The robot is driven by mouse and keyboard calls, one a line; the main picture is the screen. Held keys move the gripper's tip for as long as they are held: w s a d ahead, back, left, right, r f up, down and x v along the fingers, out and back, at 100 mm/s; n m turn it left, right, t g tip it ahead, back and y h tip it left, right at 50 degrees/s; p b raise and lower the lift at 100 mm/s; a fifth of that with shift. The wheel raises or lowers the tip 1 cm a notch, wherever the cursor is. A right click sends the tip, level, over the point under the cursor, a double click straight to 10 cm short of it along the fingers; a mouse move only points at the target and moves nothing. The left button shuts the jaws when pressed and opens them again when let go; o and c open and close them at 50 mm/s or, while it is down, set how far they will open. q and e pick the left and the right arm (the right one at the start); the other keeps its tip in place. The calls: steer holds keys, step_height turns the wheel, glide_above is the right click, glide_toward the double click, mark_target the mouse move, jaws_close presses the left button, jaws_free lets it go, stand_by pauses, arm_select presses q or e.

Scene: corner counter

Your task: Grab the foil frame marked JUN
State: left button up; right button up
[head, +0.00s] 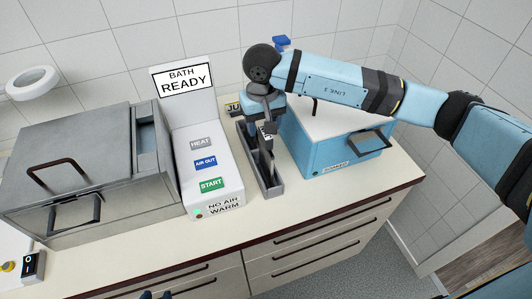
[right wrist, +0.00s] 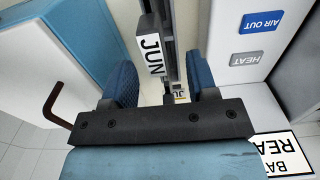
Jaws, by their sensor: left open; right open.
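The frame marked JUN stands in a narrow dark rack (head: 274,187) in the head view, its white tag (head: 267,130) near the top. In the right wrist view the JUN tag (right wrist: 152,55) shows large, between the two blue fingers and slightly beyond their tips. My right gripper (head: 260,133) points down over the far part of the rack and is open; no grip on the frame shows. Its fingers also show in the right wrist view (right wrist: 162,82). My left gripper (head: 158,295) only peeks in at the bottom edge, mostly out of frame.
A yellow-edged label starting JU (head: 233,107) shows behind the rack. Left of the rack is a control panel (head: 207,165) reading BATH READY, beside a grey lidded bath (head: 85,165). A blue box (head: 330,160) with a handle stands close on the right.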

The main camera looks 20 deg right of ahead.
mark_target(266, 138)
steer(key=f, duration=0.1)
steer(key=f+p, duration=0.1)
steer(key=f, duration=0.2)
steer(key=shift+s+d+f+p, duration=0.2)
steer(key=shift+d+f+p, duration=0.1)
steer(key=shift+f+p, duration=0.1)
steer(key=shift+f, duration=0.5)
jaws_close()
